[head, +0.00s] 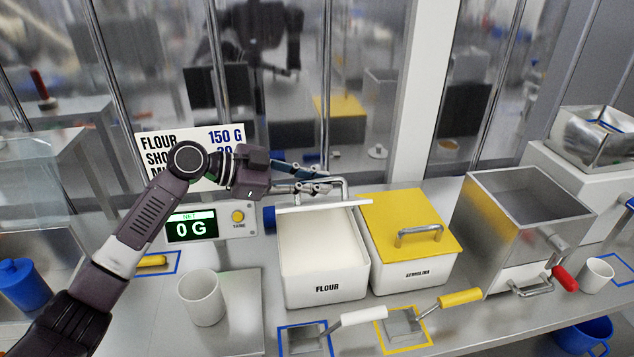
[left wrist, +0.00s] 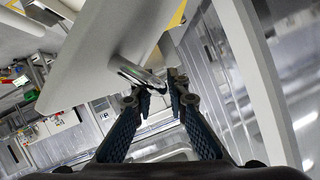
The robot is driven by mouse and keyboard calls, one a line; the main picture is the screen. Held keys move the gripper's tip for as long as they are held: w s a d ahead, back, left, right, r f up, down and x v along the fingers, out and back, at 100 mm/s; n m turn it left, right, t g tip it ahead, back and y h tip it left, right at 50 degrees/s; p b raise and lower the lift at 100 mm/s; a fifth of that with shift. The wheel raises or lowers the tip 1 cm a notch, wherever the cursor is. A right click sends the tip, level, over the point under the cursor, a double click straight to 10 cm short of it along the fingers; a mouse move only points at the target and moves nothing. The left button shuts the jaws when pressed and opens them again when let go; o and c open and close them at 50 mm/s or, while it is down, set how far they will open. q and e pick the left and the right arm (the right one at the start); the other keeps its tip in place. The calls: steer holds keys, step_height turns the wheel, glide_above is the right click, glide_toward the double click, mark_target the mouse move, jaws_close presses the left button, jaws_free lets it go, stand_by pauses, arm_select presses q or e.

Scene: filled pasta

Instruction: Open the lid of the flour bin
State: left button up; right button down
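The flour bin (head: 325,271) is a white box marked FLOUR, and its white contents show from above. Its white lid (head: 322,205) is raised at the back of the bin and seen nearly edge-on, with a metal handle (head: 345,184) on its far side. The lid (left wrist: 105,50) fills the upper left of the left wrist view, with its handle (left wrist: 138,73) by the fingertips. My left gripper (head: 321,179) is at the handle, its fingers apart. In the left wrist view the gripper (left wrist: 158,92) also looks open. My right gripper is not in view.
A semolina bin (head: 412,269) with a yellow lid stands right of the flour bin. A scale display (head: 191,227) stands to its left. A white cup (head: 201,297), two scoops and a metal hopper (head: 525,215) share the counter. A glass wall is behind.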

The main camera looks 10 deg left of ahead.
arm_select(q)
steer(key=shift+o, duration=1.4)
steer(key=shift+a, duration=0.1)
steer(key=v, duration=1.2)
